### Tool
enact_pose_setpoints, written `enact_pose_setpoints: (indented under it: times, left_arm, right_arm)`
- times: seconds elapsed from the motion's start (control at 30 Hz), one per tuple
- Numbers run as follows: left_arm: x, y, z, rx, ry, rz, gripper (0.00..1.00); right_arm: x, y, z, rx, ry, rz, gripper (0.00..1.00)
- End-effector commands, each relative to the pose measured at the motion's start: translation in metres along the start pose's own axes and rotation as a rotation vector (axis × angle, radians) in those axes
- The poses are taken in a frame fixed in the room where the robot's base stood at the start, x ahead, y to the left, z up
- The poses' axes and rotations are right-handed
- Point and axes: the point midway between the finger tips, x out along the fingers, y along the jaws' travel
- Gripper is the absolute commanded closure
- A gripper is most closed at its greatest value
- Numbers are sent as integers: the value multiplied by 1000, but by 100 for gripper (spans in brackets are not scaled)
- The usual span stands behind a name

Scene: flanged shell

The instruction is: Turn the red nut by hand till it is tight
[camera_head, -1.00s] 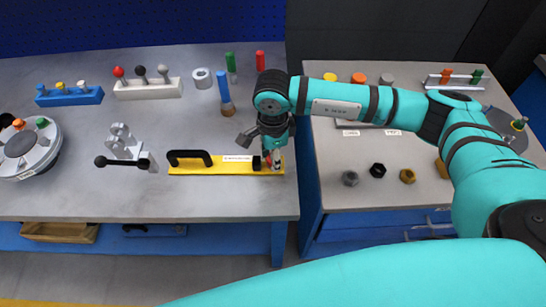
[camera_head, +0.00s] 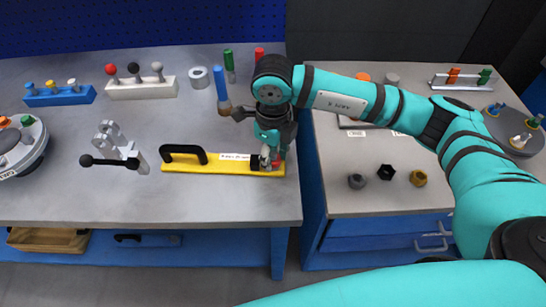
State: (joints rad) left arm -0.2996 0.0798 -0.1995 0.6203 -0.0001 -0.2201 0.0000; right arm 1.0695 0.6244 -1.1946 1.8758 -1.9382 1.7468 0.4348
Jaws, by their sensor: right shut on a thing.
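The red nut (camera_head: 279,163) shows as a small patch of red at the right end of the yellow plate (camera_head: 215,167). My right gripper (camera_head: 268,162) points down over that end, its fingers shut on the red nut and hiding most of it. The plate lies flat on the left bench, with a black handle (camera_head: 185,152) at its left end and a white label in the middle. Whatever the nut sits on is hidden. My left gripper is not in view.
A clamp with a black lever (camera_head: 108,161) stands left of the plate. Blue (camera_head: 222,92), green and red cylinders stand behind my right gripper. Several loose nuts lie on the right bench, past a gap between benches. The bench front before the plate is clear.

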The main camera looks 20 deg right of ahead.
Motion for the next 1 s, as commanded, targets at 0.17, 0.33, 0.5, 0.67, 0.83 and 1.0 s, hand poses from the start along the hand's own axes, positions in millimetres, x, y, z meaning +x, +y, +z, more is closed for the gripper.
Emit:
enact_pose_setpoints:
  times: [0.17,0.33,0.5,0.67,0.83,1.0]
  left_arm:
    - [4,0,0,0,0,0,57]
    - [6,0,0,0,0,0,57]
    - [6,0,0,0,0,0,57]
    - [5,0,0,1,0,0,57]
    - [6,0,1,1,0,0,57]
    - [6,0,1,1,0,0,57]
  right_arm:
    - [0,0,1,58,-4,0,99]
    - [-1,0,1,84,-3,0,99]
    - [-1,0,1,90,-3,0,99]
    - [-1,0,1,90,-3,0,99]
    - [-1,0,0,89,-2,0,55]
    - [0,0,0,89,-1,0,43]
